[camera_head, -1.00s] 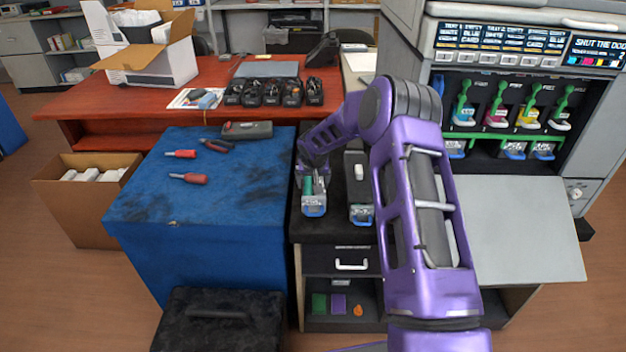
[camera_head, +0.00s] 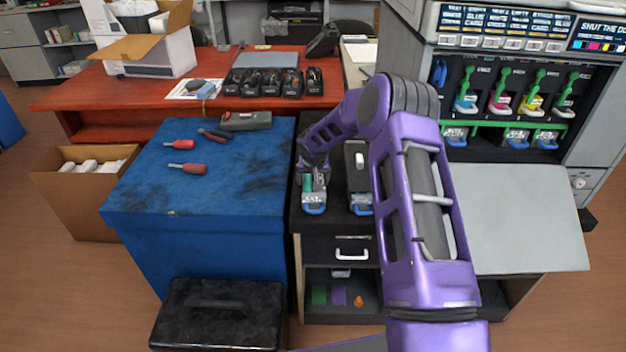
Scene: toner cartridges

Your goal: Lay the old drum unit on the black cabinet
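A drum unit (camera_head: 308,190) with a green roller, grey body and blue front handle is at the left of the black cabinet top (camera_head: 335,221). My gripper (camera_head: 312,166) is right above its rear end, at the end of my purple arm. The fingers are small and partly hidden, so I cannot tell whether they are shut on the unit. The unit looks level and at or very near the cabinet top. A second unit (camera_head: 356,170), dark with a white patch and a blue front handle, lies to its right, partly beside my arm.
A blue-covered table (camera_head: 225,180) with red screwdrivers (camera_head: 188,168) and a grey case (camera_head: 246,121) adjoins the cabinet on the left. The open printer (camera_head: 510,100) and its lowered grey door (camera_head: 515,225) are on the right. A black toolbox (camera_head: 220,315) stands in front.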

